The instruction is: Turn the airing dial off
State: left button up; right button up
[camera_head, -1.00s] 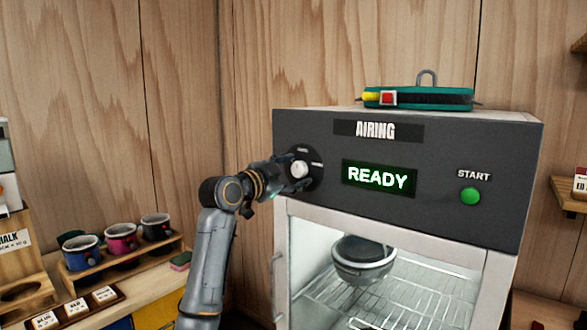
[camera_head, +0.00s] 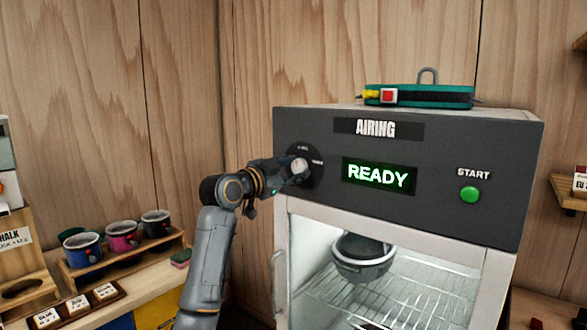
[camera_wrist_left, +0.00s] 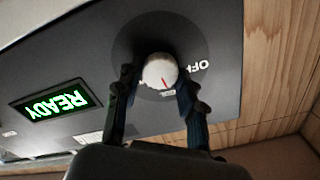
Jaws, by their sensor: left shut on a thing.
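The airing dial (camera_head: 300,165) is a pale round knob on a dark disc, on the left of the airing cabinet's dark front panel (camera_head: 440,205). My left gripper (camera_head: 292,172) is at the dial, shut on it. In the left wrist view, the white dial (camera_wrist_left: 160,72) sits between the two fingers of my left gripper (camera_wrist_left: 160,85). My right gripper is not in view.
The panel has a lit READY display (camera_head: 378,176) and a green START button (camera_head: 470,194). A dark bowl-like thing (camera_head: 362,262) is on the rack behind the glass door. A teal harness (camera_head: 425,96) lies on top. Several mugs (camera_head: 122,236) stand on a shelf at left.

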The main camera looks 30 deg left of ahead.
pick_arm(q)
jog(key=n+p, duration=0.2)
jog(key=n, duration=0.4)
jog(key=n+p, duration=0.2)
jog(key=n, duration=0.2)
jog(key=shift+n+p, duration=0.7)
jog(key=shift+n, duration=0.5)
jog(key=o, duration=1.2)
jog(key=shift+a, duration=0.1)
jog(key=s, duration=0.8)
jog(key=s+a, duration=0.1)
jog(key=s, duration=0.3)
